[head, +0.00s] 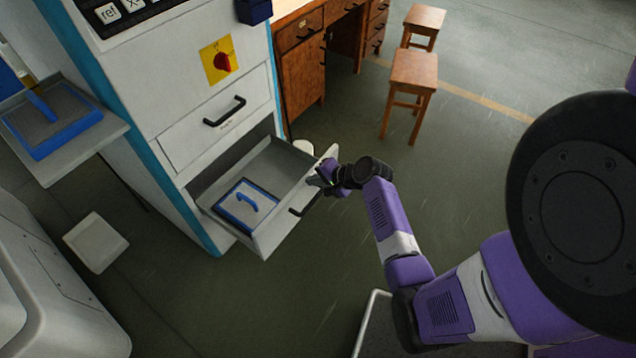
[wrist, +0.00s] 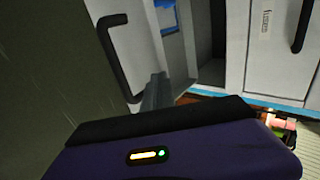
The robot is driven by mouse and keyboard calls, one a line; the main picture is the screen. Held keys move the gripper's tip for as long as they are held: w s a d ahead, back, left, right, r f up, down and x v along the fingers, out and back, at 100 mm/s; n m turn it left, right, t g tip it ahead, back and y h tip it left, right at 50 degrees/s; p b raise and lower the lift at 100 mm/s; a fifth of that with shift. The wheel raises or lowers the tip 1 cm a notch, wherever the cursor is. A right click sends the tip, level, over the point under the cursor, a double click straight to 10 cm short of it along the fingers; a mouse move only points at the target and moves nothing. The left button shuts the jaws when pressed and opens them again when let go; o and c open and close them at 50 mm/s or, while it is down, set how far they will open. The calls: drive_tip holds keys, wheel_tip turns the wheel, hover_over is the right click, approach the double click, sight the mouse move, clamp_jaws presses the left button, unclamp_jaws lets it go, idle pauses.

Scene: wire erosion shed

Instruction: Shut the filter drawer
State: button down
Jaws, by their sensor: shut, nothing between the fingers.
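The filter drawer (head: 290,208) is the lower drawer of the white cabinet and stands pulled out in the head view. A blue-framed filter with a blue handle (head: 246,205) lies inside it. The drawer's black bar handle (head: 305,203) is on its front; it also shows at the left in the wrist view (wrist: 112,55). My gripper (head: 318,178) is shut and empty, close to the upper right part of the drawer front, above the handle. I cannot tell whether it touches the front. In the wrist view my dark fingers (wrist: 154,94) point at the drawer front.
A closed upper drawer (head: 215,115) with a black handle sits above. A side shelf (head: 85,150) holds a blue tray on the left. A wooden desk (head: 303,70) and two stools (head: 410,80) stand behind. The floor before the drawer is clear.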

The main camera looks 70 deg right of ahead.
drive_tip(key=w+d+b, duration=0.3)
drive_tip(key=w+b, duration=0.1)
drive_tip(key=w, duration=0.8)
drive_tip(key=w+d+b, duration=0.3)
drive_tip(key=w+b, duration=0.1)
drive_tip(key=w, duration=0.8)
drive_tip(key=shift+w, duration=0.35)
